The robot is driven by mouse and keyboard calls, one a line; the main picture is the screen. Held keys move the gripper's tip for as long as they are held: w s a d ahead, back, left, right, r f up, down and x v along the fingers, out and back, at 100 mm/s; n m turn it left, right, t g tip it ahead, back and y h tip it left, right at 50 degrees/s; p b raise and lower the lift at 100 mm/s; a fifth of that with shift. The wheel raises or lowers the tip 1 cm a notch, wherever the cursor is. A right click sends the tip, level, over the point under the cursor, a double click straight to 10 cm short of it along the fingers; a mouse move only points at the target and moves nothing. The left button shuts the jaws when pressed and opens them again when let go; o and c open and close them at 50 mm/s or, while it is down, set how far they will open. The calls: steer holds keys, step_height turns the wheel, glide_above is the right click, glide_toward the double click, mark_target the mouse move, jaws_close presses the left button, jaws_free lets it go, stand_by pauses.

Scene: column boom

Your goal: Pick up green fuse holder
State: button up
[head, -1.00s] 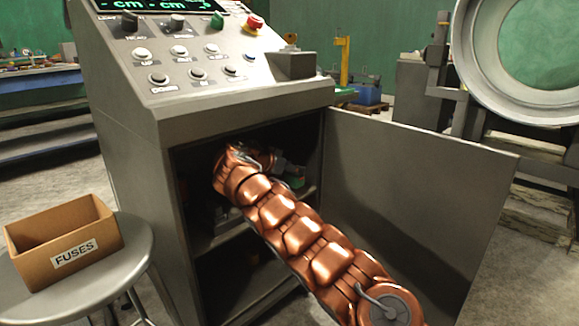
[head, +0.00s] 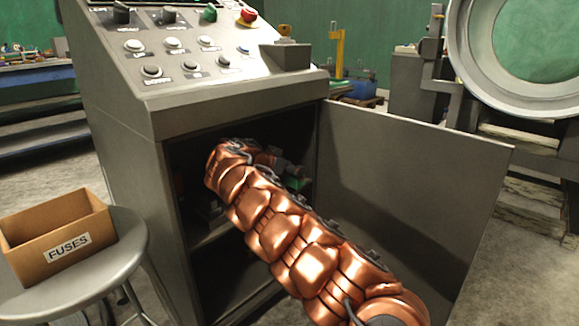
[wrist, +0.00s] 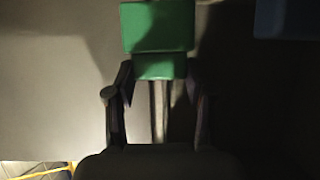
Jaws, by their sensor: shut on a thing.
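The green fuse holder (wrist: 158,28) shows at the top middle of the wrist view, a wide block with a narrower lower part. My gripper (wrist: 160,72) is shut on that narrower part, one dark finger on each side. In the head view my copper-coloured arm reaches into the open cabinet. A small bit of the green fuse holder (head: 295,183) shows there beside the dark gripper, and the rest is hidden by the arm and shadow.
A blue thing (wrist: 288,18) is at the top right of the wrist view. The cabinet door (head: 405,190) stands open on the right. A cardboard box marked FUSES (head: 60,235) sits on a round stool (head: 125,265) at the left. A shelf edge (head: 215,232) lies below the arm.

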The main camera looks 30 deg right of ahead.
mark_target(301, 176)
steer(key=shift+s+a, duration=0.2)
steer(key=shift+s, duration=0.2)
steer(key=shift+s+a+r+p, duration=0.1)
steer(key=shift+s+a+p, duration=0.15)
steer(key=shift+s, duration=0.8)
steer(key=shift+s+a+p, duration=0.1)
steer(key=shift+s+p, duration=0.25)
steer(key=shift+s, duration=0.65)
steer(key=shift+s+a+r+p, duration=0.1)
steer(key=shift+s+a+p, duration=0.15)
steer(key=shift+s, duration=0.8)
